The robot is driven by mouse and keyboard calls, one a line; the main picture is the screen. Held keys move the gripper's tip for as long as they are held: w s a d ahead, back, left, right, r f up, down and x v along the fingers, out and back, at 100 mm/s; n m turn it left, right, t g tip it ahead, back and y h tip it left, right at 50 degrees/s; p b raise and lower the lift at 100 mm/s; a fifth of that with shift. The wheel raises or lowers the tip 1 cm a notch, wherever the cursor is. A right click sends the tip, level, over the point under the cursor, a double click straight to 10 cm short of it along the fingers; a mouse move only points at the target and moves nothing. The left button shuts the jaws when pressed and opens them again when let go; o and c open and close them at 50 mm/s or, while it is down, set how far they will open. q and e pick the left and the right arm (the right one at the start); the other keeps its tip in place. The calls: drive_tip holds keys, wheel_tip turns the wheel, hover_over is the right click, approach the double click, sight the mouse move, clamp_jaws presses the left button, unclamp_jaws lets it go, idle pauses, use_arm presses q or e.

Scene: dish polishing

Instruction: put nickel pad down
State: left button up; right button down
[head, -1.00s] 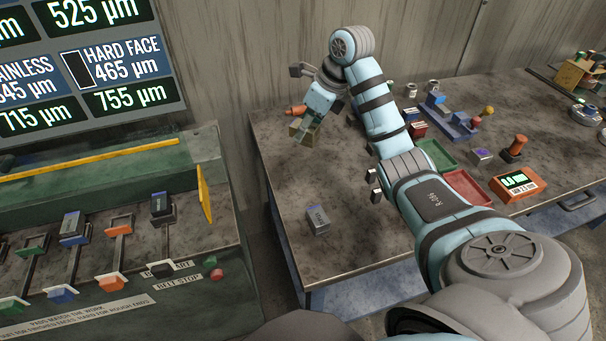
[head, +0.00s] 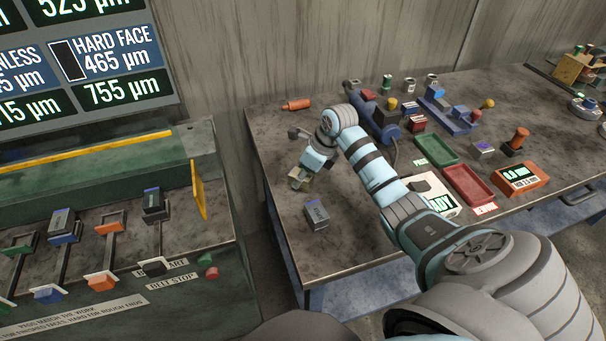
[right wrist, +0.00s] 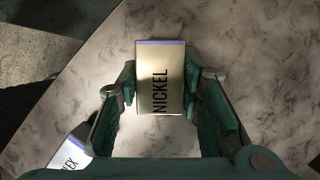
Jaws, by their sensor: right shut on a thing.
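The nickel pad (right wrist: 160,78) is a pale tan block with a blue-violet stripe and the word NICKEL, seen large in the right wrist view. My right gripper (right wrist: 160,90) is shut on it, a finger on each side. In the head view the right gripper (head: 300,180) holds the pad low over the left part of the table (head: 285,228), mostly covered by the arm. I cannot tell whether the pad touches the tabletop. My left gripper is not in view.
A grey block with a blue top (head: 316,216) stands near the table's left edge. A green tray (head: 436,150), a red tray (head: 468,186) and an orange-framed display (head: 520,178) lie to the right. An orange cylinder (head: 297,105) lies at the back. The belt machine (head: 110,215) stands left across a gap.

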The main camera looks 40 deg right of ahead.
drive_tip(key=c, duration=1.1)
unclamp_jaws()
drive_tip(key=v, duration=1.2)
drive_tip(key=shift+r+p, duration=0.1)
drive_tip(key=shift+p, duration=0.2)
